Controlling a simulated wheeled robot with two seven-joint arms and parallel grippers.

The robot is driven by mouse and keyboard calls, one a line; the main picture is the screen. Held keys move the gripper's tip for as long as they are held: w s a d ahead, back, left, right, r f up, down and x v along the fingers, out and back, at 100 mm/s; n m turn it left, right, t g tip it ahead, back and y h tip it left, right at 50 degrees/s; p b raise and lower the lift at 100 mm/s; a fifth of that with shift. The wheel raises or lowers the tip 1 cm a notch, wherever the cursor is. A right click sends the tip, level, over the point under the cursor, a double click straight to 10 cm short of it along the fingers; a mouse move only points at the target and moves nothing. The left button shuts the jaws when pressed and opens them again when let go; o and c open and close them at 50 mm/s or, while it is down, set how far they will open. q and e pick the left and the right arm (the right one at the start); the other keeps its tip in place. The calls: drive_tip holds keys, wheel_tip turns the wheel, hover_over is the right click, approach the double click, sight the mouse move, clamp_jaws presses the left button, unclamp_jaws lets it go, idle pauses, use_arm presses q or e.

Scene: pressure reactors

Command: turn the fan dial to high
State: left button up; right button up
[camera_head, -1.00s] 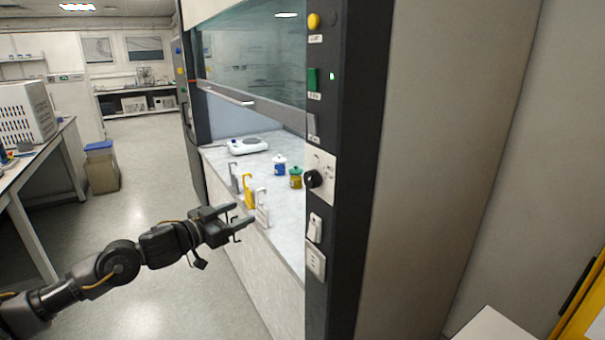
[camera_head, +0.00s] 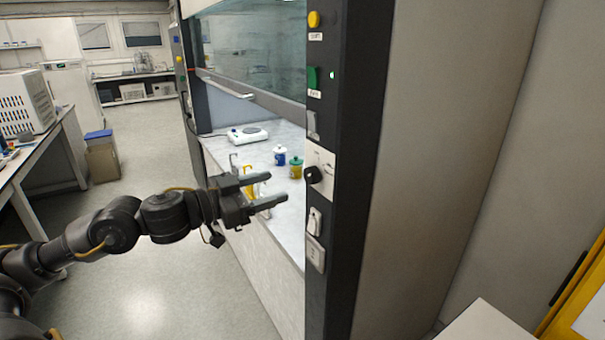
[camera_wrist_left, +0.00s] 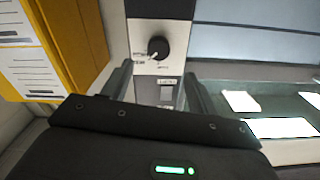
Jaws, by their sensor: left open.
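The fan dial (camera_head: 313,175) is a black round knob on a white plate on the fume hood's dark front post. In the left wrist view the dial (camera_wrist_left: 158,47) shows beyond the fingers, with a pale pointer mark toward its lower left and small printed labels around it. My left gripper (camera_head: 279,189) is open and empty, its two fingers pointing right toward the dial, with a gap between fingertips and knob. In the left wrist view the left gripper's fingers (camera_wrist_left: 158,80) stand on either side below the dial. My right gripper is in neither view.
Below the dial are a white switch (camera_head: 315,221) and a socket plate (camera_head: 315,253). A green button (camera_head: 312,78) and a yellow button (camera_head: 314,19) sit above. On the hood worktop are a hotplate (camera_head: 248,136), a blue-labelled jar (camera_head: 280,155) and a green-lidded jar (camera_head: 296,168).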

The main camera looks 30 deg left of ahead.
sight(308, 177)
use_arm(q)
drive_tip(key=p+x, duration=0.3)
drive_tip(key=x, duration=0.4)
drive_tip(key=shift+w+d+r, duration=0.15)
drive_tip(key=shift+w+d, duration=0.05)
drive_tip(key=shift+d, duration=0.05)
drive_tip(key=shift+w+d, duration=0.3)
drive_tip(key=shift+w, duration=0.15)
drive_tip(key=shift+c, duration=0.5)
drive_tip(key=c, duration=0.9)
